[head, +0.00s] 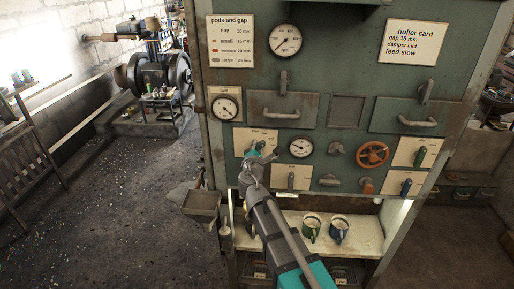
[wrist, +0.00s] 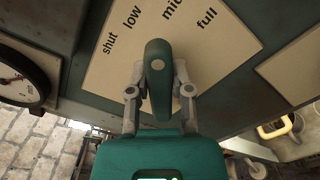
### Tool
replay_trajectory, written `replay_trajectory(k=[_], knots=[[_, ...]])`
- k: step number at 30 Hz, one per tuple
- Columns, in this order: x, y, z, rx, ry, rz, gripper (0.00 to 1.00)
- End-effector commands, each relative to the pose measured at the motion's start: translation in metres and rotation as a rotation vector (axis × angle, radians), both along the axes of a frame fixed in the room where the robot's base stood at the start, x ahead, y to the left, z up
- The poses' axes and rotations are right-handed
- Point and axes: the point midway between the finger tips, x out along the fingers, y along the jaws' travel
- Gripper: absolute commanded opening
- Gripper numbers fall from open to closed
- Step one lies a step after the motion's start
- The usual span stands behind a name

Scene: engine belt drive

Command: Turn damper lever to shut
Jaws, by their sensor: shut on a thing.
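The damper lever (wrist: 158,62) is a dark green, rounded handle on a cream plate (wrist: 215,50) in the wrist view. The plate reads shut, low, mid, full from left to right. The lever's upper end lies below the gap between low and mid. My gripper (wrist: 157,92) has a grey finger on each side of the lever and is shut on it. In the head view my gripper (head: 257,153) is at the cream plate (head: 243,135) on the left of the green panel, and my arm hides part of the plate.
A round gauge (head: 301,147) and another lever plate (head: 291,177) are close to the right of my gripper. An orange handwheel (head: 372,154) is farther right. Two mugs (head: 311,228) (head: 339,230) stand on the shelf below. A grey hopper (head: 201,205) juts out at the left.

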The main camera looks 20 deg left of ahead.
Motion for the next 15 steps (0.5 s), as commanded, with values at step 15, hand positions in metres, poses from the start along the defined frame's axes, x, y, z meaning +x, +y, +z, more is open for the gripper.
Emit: replay_trajectory(k=[15], knots=[[-0.0003, 0.0041, 0.0035, -0.42, -0.101, 0.001, 0.0]])
